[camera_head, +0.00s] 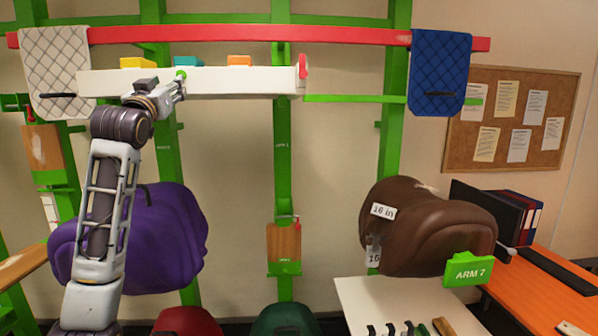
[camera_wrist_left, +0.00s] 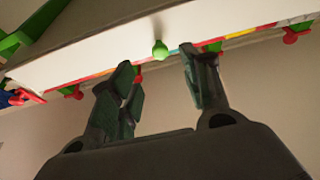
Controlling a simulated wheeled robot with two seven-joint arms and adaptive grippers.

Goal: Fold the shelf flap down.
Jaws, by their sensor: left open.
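The shelf flap (camera_head: 235,82) is a long white panel below the red rail, with a small green knob (camera_head: 181,74) on it. I cannot tell its exact angle. In the left wrist view the white panel (camera_wrist_left: 95,58) crosses the top, and the green knob (camera_wrist_left: 160,50) shows near its lower edge. My left gripper (camera_head: 178,88) is at the panel near the knob. In the left wrist view its fingers (camera_wrist_left: 157,62) are spread, with the knob showing between and just beyond their tips. Nothing is held. My right gripper is out of view.
Yellow, teal and orange boxes (camera_head: 239,60) show above the panel's top edge. A red piece (camera_head: 302,66) stands at its right end. A white pad (camera_head: 55,70) and blue pad (camera_head: 440,70) hang from the red rail (camera_head: 350,36). Purple (camera_head: 170,240) and brown (camera_head: 430,225) saddles are lower down.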

